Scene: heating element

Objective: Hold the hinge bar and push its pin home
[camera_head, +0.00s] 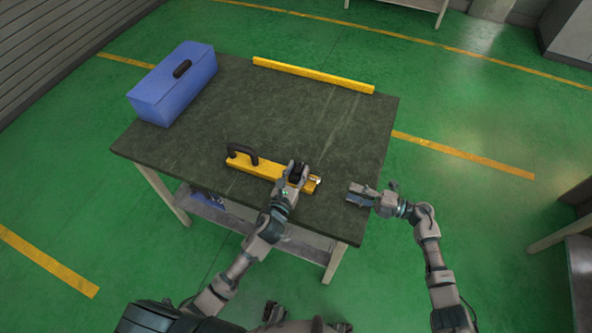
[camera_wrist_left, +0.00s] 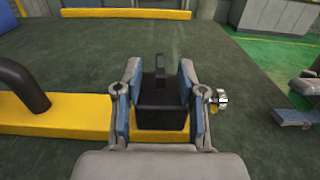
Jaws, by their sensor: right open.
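The hinge bar (camera_head: 255,168) is a long yellow bar lying on the dark table, with a black arched handle (camera_head: 241,153) at its left end. It also shows in the left wrist view (camera_wrist_left: 60,117). My left gripper (camera_head: 297,172) is over the bar's right part; its fingers (camera_wrist_left: 160,90) lie against both sides of a black block (camera_wrist_left: 161,117) there. A small metallic piece, which looks like the pin (camera_head: 316,180), sits at the bar's right end, just right of my left gripper (camera_wrist_left: 217,99). How deep it sits is too small to tell. My right gripper (camera_head: 357,194) is open and empty, apart from the bar, to its right.
A blue box (camera_head: 170,88) with a black handle stands at the table's back left. A yellow strip (camera_head: 313,75) runs along the back edge. The table (camera_head: 290,120) is clear between strip and bar. My right gripper is near the table's right edge.

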